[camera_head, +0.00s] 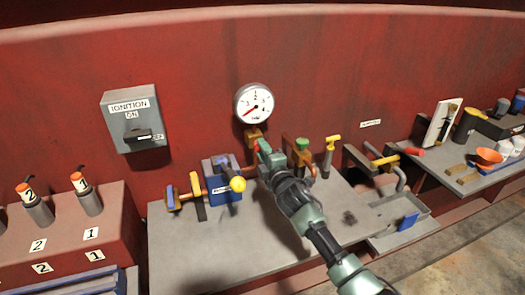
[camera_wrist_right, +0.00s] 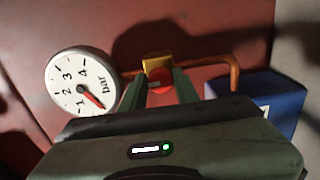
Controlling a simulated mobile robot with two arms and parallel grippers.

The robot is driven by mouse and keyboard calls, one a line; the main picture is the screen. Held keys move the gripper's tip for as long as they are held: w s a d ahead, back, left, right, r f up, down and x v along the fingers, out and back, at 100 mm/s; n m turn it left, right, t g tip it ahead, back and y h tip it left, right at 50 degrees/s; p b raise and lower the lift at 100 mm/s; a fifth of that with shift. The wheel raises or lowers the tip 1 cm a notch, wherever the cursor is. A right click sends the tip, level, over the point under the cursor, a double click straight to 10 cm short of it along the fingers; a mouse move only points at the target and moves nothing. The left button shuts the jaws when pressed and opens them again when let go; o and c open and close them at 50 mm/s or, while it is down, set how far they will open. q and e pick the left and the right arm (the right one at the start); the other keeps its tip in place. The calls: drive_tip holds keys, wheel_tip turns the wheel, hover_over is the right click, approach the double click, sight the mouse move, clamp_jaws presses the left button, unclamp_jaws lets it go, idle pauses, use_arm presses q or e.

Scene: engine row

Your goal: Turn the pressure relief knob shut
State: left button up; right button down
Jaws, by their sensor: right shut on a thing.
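The red pressure relief knob (camera_wrist_right: 160,79) sits on a brass block (camera_wrist_right: 157,61) in the right wrist view, with a copper pipe beside it. My right gripper (camera_wrist_right: 160,84) has one finger on each side of the knob and is shut on it. In the head view my right gripper (camera_head: 264,150) reaches to the pipework below the gauge and hides the knob; part of the brass fitting (camera_head: 254,133) shows above it. The round white pressure gauge (camera_head: 254,103) has a red needle pointing to the lower left, near the low numbers. My left gripper is not in view.
A blue box (camera_head: 222,190) with a yellow-ended handle stands left of my gripper. A green knob (camera_head: 302,144) and a yellow-handled tool (camera_head: 331,150) are close on the right. The grey ignition box (camera_head: 131,118) hangs on the red wall. The grey bench front (camera_head: 205,250) is clear.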

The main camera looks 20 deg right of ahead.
drive_tip(key=shift+f, duration=0.1)
drive_tip(key=c, duration=1.1)
unclamp_jaws()
drive_tip(key=shift+o, duration=0.2)
drive_tip(key=s+b, duration=0.1)
drive_tip(key=s, duration=0.6)
drive_tip(key=shift+s, duration=0.4)
drive_tip(key=shift+d, duration=0.1)
